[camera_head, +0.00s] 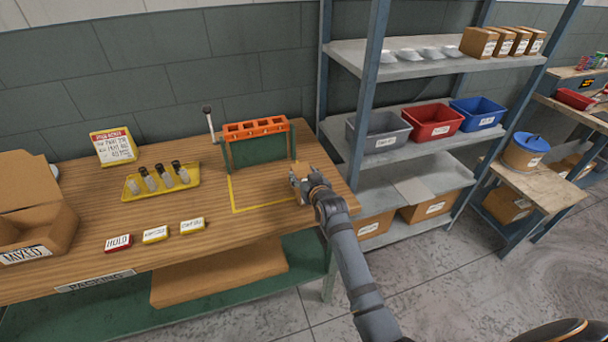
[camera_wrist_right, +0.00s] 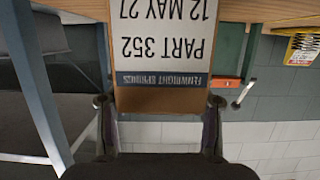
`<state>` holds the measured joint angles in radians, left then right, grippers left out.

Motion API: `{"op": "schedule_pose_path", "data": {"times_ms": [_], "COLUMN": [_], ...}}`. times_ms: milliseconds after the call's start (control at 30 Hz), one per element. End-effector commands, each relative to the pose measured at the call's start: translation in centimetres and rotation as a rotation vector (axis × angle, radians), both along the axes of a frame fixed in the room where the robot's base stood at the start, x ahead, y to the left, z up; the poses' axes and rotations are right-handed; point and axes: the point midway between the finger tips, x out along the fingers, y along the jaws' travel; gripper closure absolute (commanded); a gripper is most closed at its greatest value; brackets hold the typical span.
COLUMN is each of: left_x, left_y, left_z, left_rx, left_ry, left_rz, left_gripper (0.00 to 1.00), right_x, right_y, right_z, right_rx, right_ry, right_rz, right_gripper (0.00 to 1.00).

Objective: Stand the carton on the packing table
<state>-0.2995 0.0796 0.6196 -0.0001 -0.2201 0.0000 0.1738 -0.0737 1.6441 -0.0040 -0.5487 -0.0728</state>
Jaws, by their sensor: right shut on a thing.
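The carton (camera_wrist_right: 165,95) is a brown box with a white label reading "PART 352, 12 MAY 27", upside down in the right wrist view. My right gripper (camera_wrist_right: 160,115) is shut on it, one finger at each side. In the head view the right gripper (camera_head: 308,180) is over the right end of the wooden packing table (camera_head: 205,232), by the yellow-outlined area. There the carton (camera_head: 304,196) shows only as a small tan patch, mostly hidden by the gripper. I cannot tell whether it touches the table. My left gripper is not in view.
An orange-topped rack (camera_head: 257,128) stands just behind the yellow outline. A yellow tray (camera_head: 140,193) with several vials lies left of it. HOLD (camera_head: 118,243) and other small signs stand near the front edge. A shelf unit (camera_head: 362,95) rises close on the right.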

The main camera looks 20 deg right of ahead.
Motion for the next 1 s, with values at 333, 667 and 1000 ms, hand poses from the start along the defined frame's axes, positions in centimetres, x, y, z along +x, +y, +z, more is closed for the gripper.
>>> {"op": "schedule_pose_path", "data": {"times_ms": [333, 667, 1000], "left_x": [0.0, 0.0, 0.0], "left_y": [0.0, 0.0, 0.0], "left_z": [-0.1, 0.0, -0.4], "left_rx": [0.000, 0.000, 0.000], "left_ry": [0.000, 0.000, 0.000], "left_rz": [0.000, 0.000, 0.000], "left_gripper": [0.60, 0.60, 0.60], "right_x": [0.0, -0.1, -7.1], "right_y": [0.0, 0.0, -0.2], "right_z": [-0.2, 0.2, 2.1], "right_rx": [0.000, 0.000, 0.002], "right_ry": [0.000, -0.001, 0.000], "right_rz": [0.000, 0.000, -0.001], "right_gripper": [0.23, 0.23, 0.23]}}
